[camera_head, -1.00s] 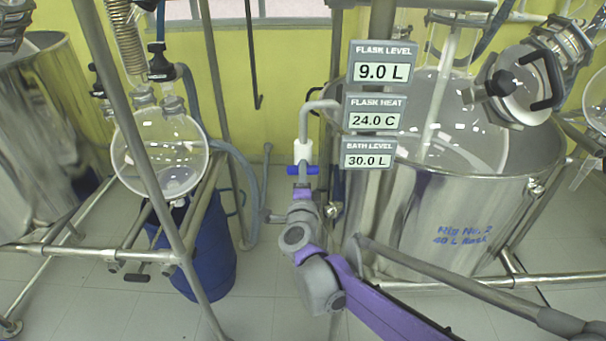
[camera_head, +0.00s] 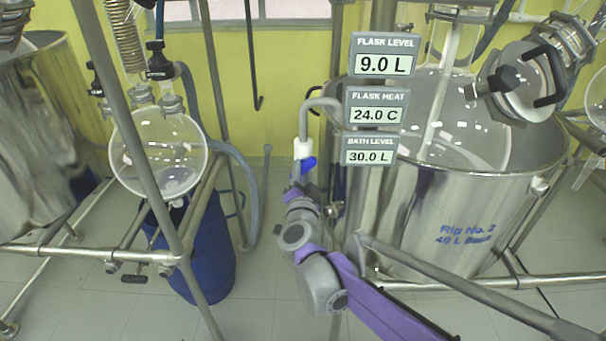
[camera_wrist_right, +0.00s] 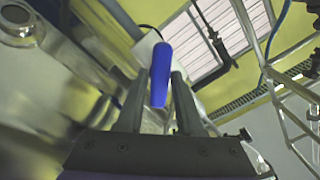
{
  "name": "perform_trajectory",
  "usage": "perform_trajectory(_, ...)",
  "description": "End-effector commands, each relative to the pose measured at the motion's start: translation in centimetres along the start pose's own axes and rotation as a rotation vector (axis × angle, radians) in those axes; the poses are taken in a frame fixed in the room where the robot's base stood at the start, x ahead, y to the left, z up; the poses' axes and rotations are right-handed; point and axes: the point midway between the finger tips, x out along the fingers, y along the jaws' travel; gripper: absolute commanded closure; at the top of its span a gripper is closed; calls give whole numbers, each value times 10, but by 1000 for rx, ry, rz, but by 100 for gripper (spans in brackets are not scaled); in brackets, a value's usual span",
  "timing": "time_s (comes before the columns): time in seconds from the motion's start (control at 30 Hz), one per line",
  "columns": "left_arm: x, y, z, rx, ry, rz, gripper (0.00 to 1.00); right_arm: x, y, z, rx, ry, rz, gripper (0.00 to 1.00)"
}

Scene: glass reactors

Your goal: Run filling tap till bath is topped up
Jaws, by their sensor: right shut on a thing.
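The filling tap (camera_head: 303,148) is a white valve body on a grey pipe that bends over the rim of the steel bath (camera_head: 430,205). Its blue handle (camera_head: 308,165) is tilted. My right gripper (camera_head: 300,185) is at the handle from below, its fingertips hard to make out in the head view. In the right wrist view the blue handle (camera_wrist_right: 161,72) stands between the two fingers, and the gripper is shut on it. The bath level display (camera_head: 369,151) reads 30.0 L. My left gripper is not in view.
Displays show flask level (camera_head: 384,55) 9.0 L and flask heat (camera_head: 376,107) 24.0 C. A round glass flask (camera_head: 158,150) hangs in a metal frame at the left, above a blue drum (camera_head: 208,250). Steel rails cross the lower right.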

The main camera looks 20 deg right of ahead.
Motion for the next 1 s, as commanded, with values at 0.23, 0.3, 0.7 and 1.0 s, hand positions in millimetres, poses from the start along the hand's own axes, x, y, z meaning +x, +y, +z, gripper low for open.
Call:
perform_trajectory(0.23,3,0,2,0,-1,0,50,0,0,1,-139,-2,0,100)
perform_trajectory(0.3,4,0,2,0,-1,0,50,0,0,1,-165,-2,0,100)
perform_trajectory(0.7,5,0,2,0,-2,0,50,-1,0,1,-221,-2,-1,100)
perform_trajectory(1.0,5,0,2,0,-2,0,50,-1,0,1,-220,-2,-1,59)
